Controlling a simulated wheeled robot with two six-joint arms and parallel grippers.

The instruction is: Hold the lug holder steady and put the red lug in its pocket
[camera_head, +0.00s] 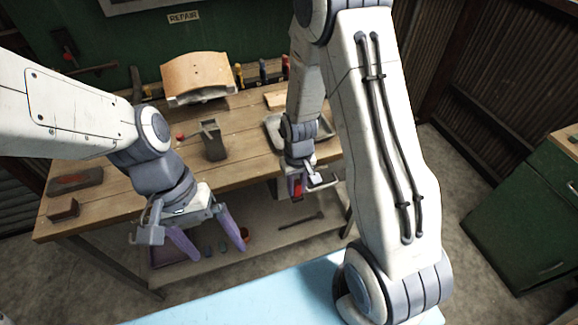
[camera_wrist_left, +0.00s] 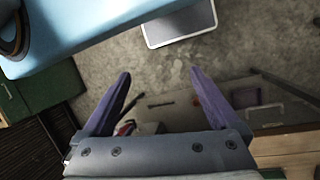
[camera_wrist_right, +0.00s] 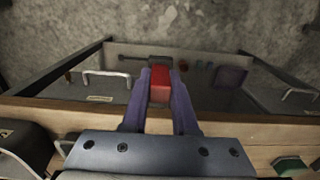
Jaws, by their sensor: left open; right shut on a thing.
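The red lug (camera_wrist_right: 160,84) is clamped between the purple fingers of my right gripper (camera_wrist_right: 163,78). It also shows in the head view (camera_head: 297,188), just in front of the bench's front edge. A grey upright block (camera_head: 212,140), which looks like the lug holder, stands on the middle of the bench; its pocket cannot be made out clearly. My left gripper (camera_head: 219,253) is open and empty in front of the bench, apart from the grey block. The left wrist view shows its fingers (camera_wrist_left: 160,73) spread over the floor.
The wooden bench (camera_head: 115,182) carries a grey tray (camera_head: 327,128) behind my right gripper, a curved wooden-topped object (camera_head: 197,76) at the back and dark blocks (camera_head: 63,209) at left. A lower shelf (camera_head: 270,232) holds small items. A green cabinet (camera_head: 525,205) stands right.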

